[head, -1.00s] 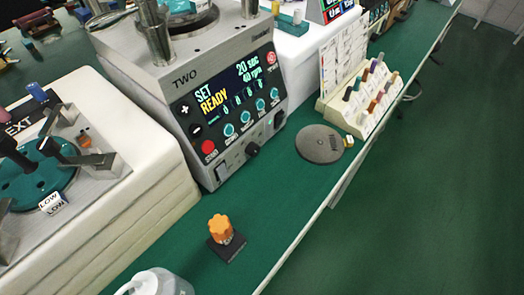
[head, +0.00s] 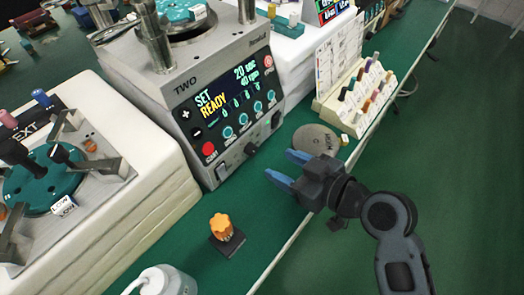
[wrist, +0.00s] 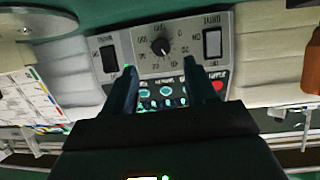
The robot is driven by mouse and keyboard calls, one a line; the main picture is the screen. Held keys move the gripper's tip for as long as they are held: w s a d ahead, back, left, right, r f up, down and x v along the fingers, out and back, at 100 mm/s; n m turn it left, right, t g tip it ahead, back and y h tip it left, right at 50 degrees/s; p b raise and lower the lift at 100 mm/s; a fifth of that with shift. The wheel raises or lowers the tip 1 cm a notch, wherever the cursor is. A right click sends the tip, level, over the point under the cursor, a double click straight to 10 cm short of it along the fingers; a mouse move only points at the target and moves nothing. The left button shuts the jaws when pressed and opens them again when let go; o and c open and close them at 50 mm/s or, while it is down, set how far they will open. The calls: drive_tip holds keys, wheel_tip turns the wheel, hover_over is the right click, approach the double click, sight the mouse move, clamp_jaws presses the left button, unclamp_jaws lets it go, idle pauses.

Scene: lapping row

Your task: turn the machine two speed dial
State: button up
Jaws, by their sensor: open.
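Machine two (head: 172,84) is a grey box labelled TWO, with a display reading SET READY, 20 sec, 40 rpm. Its speed dial (head: 252,149) is a small black knob low on the front face. In the wrist view the dial (wrist: 160,46) is a round black knob with a number scale around it, between two black rocker switches. My gripper (head: 279,164) is open with blue fingers, in front of and to the right of the machine, pointing toward its lower front. In the wrist view the fingers (wrist: 158,76) are apart, empty, and not touching the dial.
An orange knobbed piece on a dark base (head: 222,229) stands on the green bench at front. A grey disc (head: 316,138) lies behind my gripper. A rack of coloured bottles (head: 362,92) stands further right. A white jug (head: 163,281) is at the bottom edge.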

sight(255, 152)
drive_tip(key=shift+w+a, duration=0.25)
drive_tip(key=shift+a, duration=0.05)
drive_tip(key=x, duration=0.7)
drive_tip(key=shift+a+f+p, duration=0.1)
drive_tip(key=shift+p, duration=0.3)
drive_tip(key=shift+c, duration=0.2)
drive_tip(key=c, duration=1)
